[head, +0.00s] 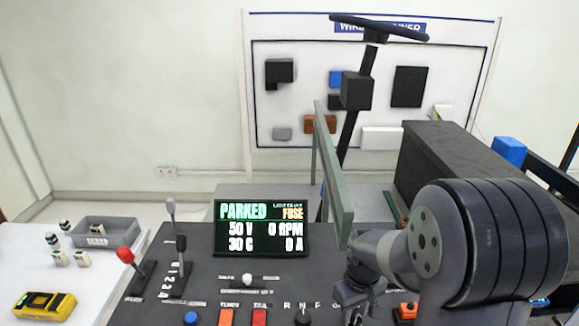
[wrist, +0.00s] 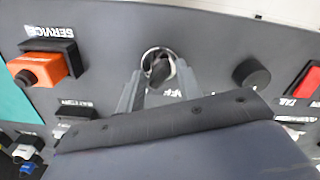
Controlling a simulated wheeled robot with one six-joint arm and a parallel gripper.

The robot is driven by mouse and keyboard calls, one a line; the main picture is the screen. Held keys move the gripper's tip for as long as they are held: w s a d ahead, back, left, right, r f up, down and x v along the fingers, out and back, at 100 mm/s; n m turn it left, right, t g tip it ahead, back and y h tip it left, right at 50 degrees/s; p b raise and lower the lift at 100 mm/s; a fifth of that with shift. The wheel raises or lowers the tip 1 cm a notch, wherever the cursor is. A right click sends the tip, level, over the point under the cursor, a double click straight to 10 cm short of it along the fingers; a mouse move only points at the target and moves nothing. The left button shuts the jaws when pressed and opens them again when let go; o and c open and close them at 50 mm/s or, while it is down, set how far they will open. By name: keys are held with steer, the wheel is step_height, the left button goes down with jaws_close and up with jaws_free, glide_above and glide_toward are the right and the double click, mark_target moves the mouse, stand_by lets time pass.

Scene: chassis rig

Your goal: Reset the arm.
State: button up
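My gripper (wrist: 158,82) points down at the dark control panel (wrist: 210,45) in the wrist view. Its two grey fingers stand apart, one on each side of a black rotary knob (wrist: 160,68) in a silver ring. I see no firm contact between the fingers and the knob. In the head view my gripper (head: 360,300) is low, right of centre, over the panel's right part (head: 285,285). Its fingertips are hard to make out there, and the arm hides part of the panel.
A display (head: 261,228) reads PARKED, FUSE, 50 V, 0 RPM, 30 C, 0 A. An orange SERVICE switch (wrist: 38,70) and a round black knob (wrist: 251,75) flank the gripper. A grey-green upright plate (head: 333,180) and steering column (head: 357,92) rise behind. Levers (head: 127,258) stand left.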

steer(key=shift+r+n, duration=0.15)
steer(key=shift+n, duration=0.65)
step_height(320, 180, up, 10)
steer(key=shift+r+p, duration=0.2)
steer(key=shift+p, duration=0.1)
